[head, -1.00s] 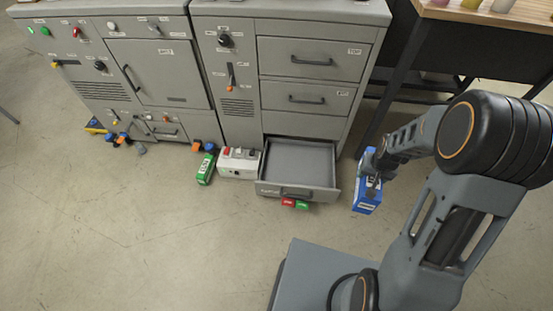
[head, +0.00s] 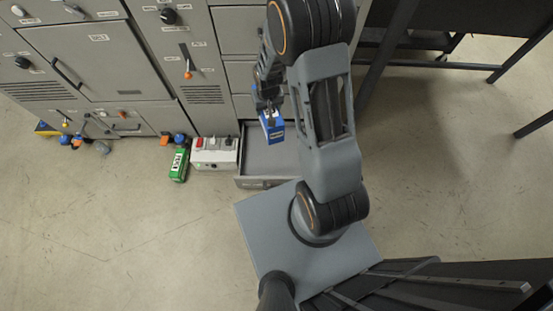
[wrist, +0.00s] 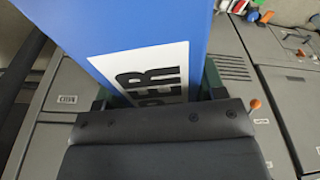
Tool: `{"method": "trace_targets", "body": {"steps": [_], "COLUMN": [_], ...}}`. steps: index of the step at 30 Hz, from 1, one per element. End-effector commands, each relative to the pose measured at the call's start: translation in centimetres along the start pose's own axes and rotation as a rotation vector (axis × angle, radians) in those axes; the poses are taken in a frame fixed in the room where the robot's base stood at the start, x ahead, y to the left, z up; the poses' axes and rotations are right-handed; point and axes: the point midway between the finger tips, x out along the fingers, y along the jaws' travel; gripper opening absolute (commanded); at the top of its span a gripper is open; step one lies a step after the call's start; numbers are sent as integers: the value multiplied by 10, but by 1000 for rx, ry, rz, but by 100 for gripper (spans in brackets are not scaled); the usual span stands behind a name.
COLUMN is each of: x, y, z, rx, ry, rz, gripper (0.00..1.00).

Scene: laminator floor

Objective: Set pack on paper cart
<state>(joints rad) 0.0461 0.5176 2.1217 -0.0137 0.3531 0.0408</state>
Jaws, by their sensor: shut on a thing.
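A blue pack (head: 272,125) with a white label hangs from my gripper (head: 266,104), in front of the grey cabinets. My gripper (wrist: 158,100) is shut on the pack. No paper cart can be made out for certain in these views.
An open grey drawer (head: 262,160) juts from the cabinet below the pack. A white switch box (head: 214,153) and a green pack (head: 180,160) stand on the floor beside it. A dark table (head: 470,30) stands at the right.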

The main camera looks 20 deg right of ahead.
Motion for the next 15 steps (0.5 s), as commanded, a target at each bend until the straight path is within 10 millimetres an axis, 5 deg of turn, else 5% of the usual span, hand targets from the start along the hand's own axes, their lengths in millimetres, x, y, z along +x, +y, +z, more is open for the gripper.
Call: {"method": "trace_targets", "body": {"steps": [1, 15], "x": [32, 202], "y": [1, 24], "z": [0, -12], "rx": [8, 114], "ry": [0, 2], "rz": [2, 21], "gripper": [0, 0]}}
